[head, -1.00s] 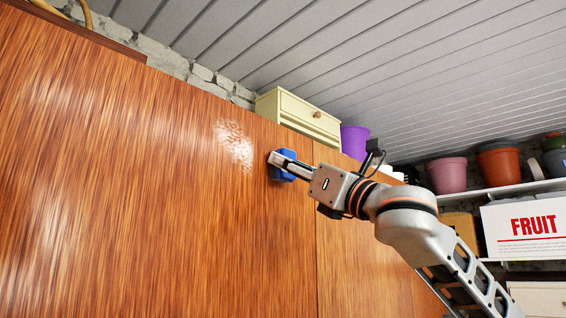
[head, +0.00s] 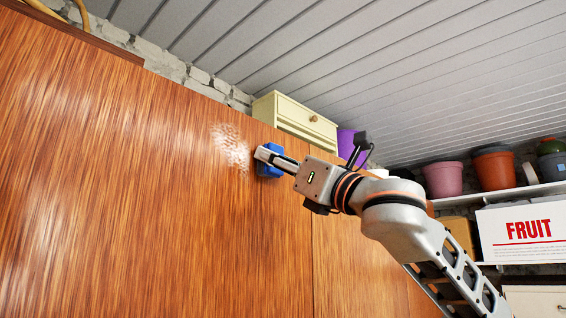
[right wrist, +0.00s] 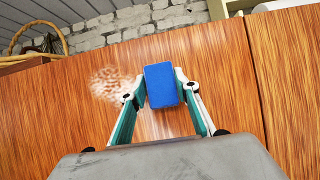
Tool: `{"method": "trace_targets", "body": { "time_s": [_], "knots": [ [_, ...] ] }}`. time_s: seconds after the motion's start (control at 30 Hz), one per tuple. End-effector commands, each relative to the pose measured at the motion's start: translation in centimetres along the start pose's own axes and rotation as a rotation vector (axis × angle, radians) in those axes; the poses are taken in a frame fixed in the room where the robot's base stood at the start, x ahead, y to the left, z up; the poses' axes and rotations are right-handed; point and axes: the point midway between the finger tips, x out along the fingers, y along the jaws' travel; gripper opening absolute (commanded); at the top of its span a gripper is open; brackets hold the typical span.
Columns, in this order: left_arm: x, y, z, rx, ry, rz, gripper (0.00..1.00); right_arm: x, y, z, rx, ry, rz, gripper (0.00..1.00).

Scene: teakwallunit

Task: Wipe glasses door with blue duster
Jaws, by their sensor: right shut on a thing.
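The tall brown wooden door (head: 150,190) fills the left and middle of the head view. A pale speckled patch (head: 231,147) marks its upper part; the patch also shows in the right wrist view (right wrist: 106,85), left of the duster. My right gripper (head: 264,158) is shut on the blue duster (head: 271,169), just right of the patch. In the right wrist view the blue duster (right wrist: 161,85) sits between the two fingers, in front of the door. I cannot tell whether it touches the wood. My left gripper is not in view.
A cream drawer box (head: 293,116) and a purple pot (head: 346,143) stand on top of the unit. At the right, a shelf (head: 510,192) holds several plant pots above a white FRUIT box (head: 522,230). The door's face left of the patch is clear.

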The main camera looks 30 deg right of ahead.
Motion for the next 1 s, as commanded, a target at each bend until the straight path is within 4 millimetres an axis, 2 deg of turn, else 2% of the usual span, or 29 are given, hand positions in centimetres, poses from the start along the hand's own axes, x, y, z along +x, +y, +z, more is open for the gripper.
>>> {"method": "trace_targets", "body": {
  "time_s": [0.17, 0.5, 0.77, 1.0],
  "knots": [
    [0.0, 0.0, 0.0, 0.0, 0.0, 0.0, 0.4, 0.0, 0.6, -0.1, 0.0, 0.001, 0.001, 0.13],
    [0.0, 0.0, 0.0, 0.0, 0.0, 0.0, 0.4, 0.0, 3.1, -0.1, 0.0, 0.001, 0.003, 0.13],
    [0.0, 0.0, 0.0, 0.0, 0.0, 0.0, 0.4, -0.1, 3.9, -0.1, 0.0, 0.001, 0.002, 0.13],
    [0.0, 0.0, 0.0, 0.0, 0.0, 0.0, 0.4, -0.1, 5.7, -0.1, -0.001, 0.001, 0.002, 0.13]
  ]
}}
